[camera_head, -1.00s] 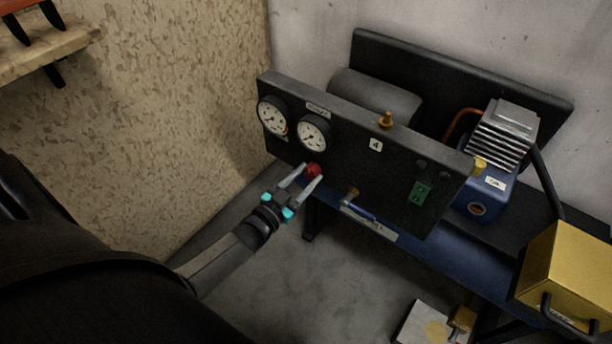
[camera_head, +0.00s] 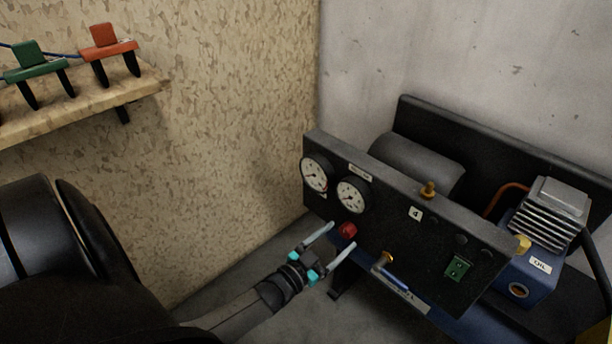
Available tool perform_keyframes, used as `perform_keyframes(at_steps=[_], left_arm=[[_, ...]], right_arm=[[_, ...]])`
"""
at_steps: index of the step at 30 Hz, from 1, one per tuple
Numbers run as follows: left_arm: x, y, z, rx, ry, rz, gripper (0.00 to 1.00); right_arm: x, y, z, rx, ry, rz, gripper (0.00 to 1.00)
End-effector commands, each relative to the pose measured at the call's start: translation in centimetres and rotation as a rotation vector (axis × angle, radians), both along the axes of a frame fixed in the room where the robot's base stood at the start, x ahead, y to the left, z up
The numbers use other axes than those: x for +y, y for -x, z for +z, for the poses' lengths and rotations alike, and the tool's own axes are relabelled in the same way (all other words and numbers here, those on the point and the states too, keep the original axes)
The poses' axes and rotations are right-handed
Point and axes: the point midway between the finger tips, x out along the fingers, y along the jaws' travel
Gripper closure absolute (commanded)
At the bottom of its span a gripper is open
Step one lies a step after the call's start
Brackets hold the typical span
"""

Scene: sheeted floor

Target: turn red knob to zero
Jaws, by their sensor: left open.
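The red knob (camera_head: 347,230) sits low on the dark front panel (camera_head: 392,226), below two round white gauges, the left one (camera_head: 314,174) and the right one (camera_head: 351,195). My left gripper (camera_head: 342,236) is open in front of the panel. Its two pale fingers are spread, one left of and one lower right of the knob, with a gap between them and the knob. I cannot tell if the fingertips touch the panel. The gauge needles are too small to read surely. My right gripper is not in view.
A brass valve with a blue lever (camera_head: 392,272) and a green switch (camera_head: 458,268) sit right of the knob. A brass fitting (camera_head: 428,190) tops the panel. A wooden shelf (camera_head: 90,105) with red and green items is at upper left. Bare floor lies below.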

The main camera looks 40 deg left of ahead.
Motion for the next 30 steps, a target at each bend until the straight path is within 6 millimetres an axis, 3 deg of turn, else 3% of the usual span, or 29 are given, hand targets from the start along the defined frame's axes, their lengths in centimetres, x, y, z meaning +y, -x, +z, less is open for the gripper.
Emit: perform_keyframes(at_steps=[18,24,30], left_arm=[[0.9,11.3,0.1,0.003,0.000,0.001,0.24],[1.1,13.3,0.1,0.000,0.001,0.001,0.24],[1.1,13.7,0.0,-0.001,0.001,0.001,0.24]], right_arm=[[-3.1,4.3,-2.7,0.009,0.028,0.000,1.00],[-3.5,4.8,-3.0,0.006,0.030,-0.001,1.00],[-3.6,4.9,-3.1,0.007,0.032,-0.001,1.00]])
